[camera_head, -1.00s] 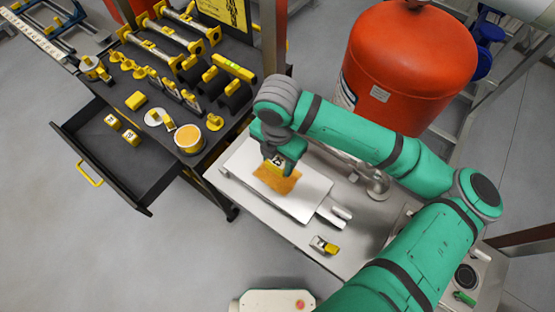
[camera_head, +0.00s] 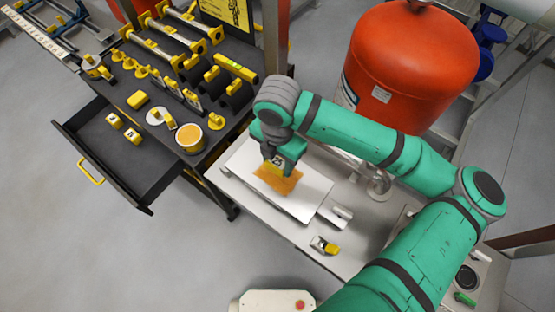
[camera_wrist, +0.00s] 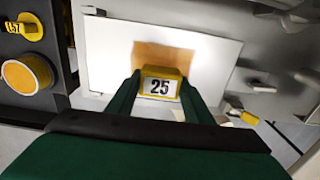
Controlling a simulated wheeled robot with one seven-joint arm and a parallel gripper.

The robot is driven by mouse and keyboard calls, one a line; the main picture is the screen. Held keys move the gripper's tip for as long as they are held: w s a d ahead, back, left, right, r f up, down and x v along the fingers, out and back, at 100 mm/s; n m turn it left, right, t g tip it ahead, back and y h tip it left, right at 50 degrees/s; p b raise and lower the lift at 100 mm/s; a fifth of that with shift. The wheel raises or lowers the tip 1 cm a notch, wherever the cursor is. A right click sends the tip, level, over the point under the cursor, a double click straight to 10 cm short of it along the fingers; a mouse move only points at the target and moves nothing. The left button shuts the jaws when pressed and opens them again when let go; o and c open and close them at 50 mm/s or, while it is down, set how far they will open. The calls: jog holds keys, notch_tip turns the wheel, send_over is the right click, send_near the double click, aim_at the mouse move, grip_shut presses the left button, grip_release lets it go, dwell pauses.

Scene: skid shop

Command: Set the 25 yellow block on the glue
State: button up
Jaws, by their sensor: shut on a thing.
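My gripper (camera_head: 278,153) is shut on the yellow block marked 25 (camera_head: 276,165). In the wrist view the block (camera_wrist: 160,86) sits between the two fingers, its white 25 label facing the camera. The glue is an orange-brown patch (camera_head: 286,184) on a white board (camera_head: 312,183); it also shows in the wrist view (camera_wrist: 165,56), just beyond the block. The block is over the upper part of the patch in the head view. I cannot tell whether its underside touches the glue.
A yellow-and-grey tool (camera_head: 324,246) lies on the bench near the board. An open drawer (camera_head: 90,140) at left holds two yellow blocks (camera_head: 123,128). An orange-topped tin (camera_head: 190,137) stands on the dark bench. A large red tank (camera_head: 410,70) stands behind my arm.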

jog(key=shift+w+d+f, duration=0.1)
jog(key=shift+d+f, duration=0.05)
jog(key=shift+f, duration=0.45)
jog(key=shift+d+f, duration=0.1)
jog(key=shift+f, duration=0.45)
jog(key=shift+a+f, duration=0.1)
jog(key=shift+f, duration=0.1)
dwell(0.4)
jog(key=shift+a+f, duration=0.1)
jog(key=shift+f, duration=0.35)
jog(key=shift+f, duration=0.35)
dwell(0.4)
jog(key=o, duration=1.2)
jog(key=c, duration=0.6)
jog(key=shift+o, duration=0.2)
jog(key=shift+r, duration=0.15)
